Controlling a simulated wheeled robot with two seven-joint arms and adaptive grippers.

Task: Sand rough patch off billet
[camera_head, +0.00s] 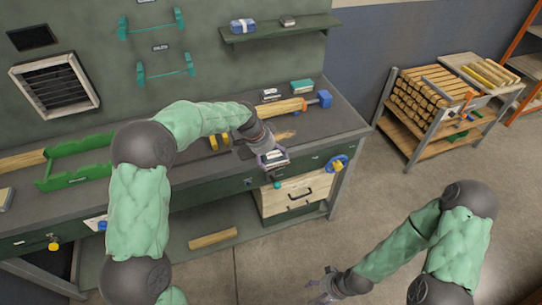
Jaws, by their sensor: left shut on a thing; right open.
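A pale wooden billet (284,107) lies along the bench top, its right end at a blue clamp-like fixture (324,98). My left wrist covers its left end. No rough patch can be made out on the part that shows. My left gripper (270,150) is shut on a small grey and white block (275,159), perhaps a sanding block, near the bench's front edge and apart from the billet. My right gripper (320,289) is open and empty, low in front of the bench, over the floor.
A brown piece (285,135) lies behind the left gripper. A teal box (302,86) stands at the bench's back. A green tray (75,176) is at left. A rack of wooden billets (425,98) stands right. Floor between is clear.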

